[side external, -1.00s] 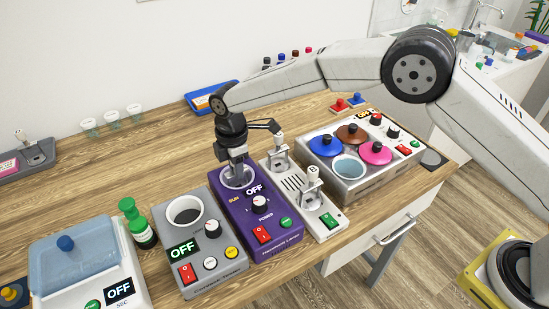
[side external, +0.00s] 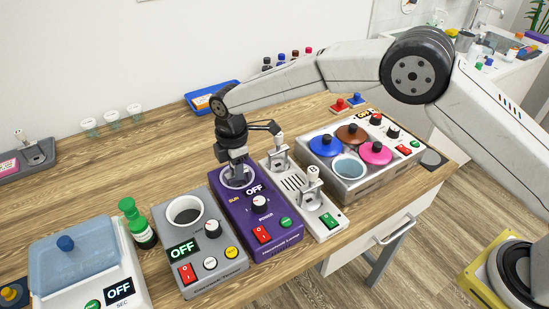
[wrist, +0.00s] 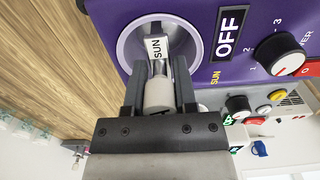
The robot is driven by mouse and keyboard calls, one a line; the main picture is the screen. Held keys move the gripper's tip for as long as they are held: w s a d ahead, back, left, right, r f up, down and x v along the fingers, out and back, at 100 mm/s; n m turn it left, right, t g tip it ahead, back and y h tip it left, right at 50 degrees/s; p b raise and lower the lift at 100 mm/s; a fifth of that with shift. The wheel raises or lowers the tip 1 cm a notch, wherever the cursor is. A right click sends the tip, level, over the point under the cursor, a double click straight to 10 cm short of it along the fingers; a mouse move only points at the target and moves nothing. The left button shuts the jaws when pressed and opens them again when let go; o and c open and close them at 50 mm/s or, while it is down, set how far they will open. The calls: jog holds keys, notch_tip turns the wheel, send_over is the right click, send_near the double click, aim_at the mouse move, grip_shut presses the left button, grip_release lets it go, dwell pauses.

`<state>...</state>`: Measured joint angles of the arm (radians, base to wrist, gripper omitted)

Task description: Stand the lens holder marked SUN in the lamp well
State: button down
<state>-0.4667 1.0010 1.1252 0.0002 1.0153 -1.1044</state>
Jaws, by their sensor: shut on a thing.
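The lens holder marked SUN (wrist: 157,48) shows in the wrist view as a white tag with a pale round grip. My gripper (wrist: 157,70) is shut on it, with one dark finger on each side. The lamp well (wrist: 123,46) is a white-rimmed round opening in the purple lamp box, and the tag shows within its rim. In the side view my gripper (side external: 238,173) points down at the lamp well (side external: 237,187), and its fingers hide the holder there. The holder's lower end is hidden, so its seating depth cannot be told.
The purple box (side external: 262,213) has an OFF display, a dial and switches. A grey device (side external: 213,258) with a round well stands to its left. A white unit with two metal clamps (side external: 295,185) is close on its right. A green-capped bottle (side external: 144,233) stands farther left.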

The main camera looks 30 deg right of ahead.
jog(key=shift+f, duration=0.1)
grip_release()
dwell(0.4)
jog(key=shift+r, duration=3)
jog(key=shift+d, duration=0.1)
